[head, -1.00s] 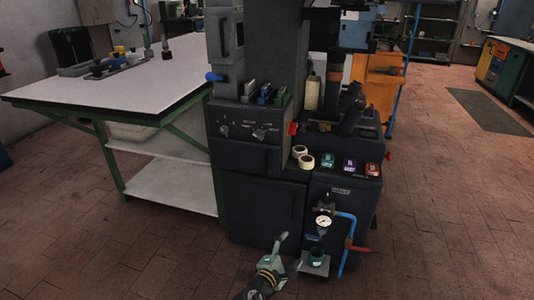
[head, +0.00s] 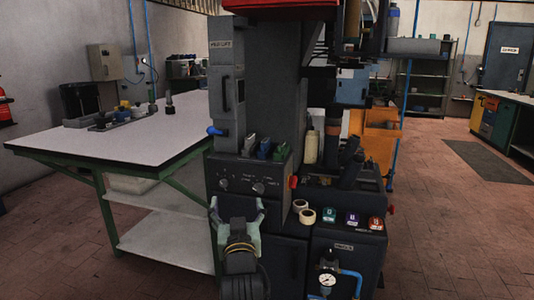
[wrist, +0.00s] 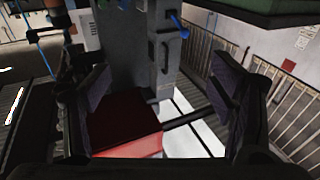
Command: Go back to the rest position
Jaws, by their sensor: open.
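My gripper (head: 238,214) shows at the bottom of the head view, in front of the lower left part of the dark heel press (head: 268,85). Its two pale green fingers point up and stand apart, with nothing between them. In the wrist view my gripper (wrist: 165,112) has its dark finger pads wide apart at left and right. Between them I see part of the press (wrist: 135,50) and a red surface (wrist: 115,115), both apart from the pads as far as I can tell.
A white-topped table (head: 110,137) with green legs stands left of the press. An orange cabinet (head: 378,140) stands behind at right.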

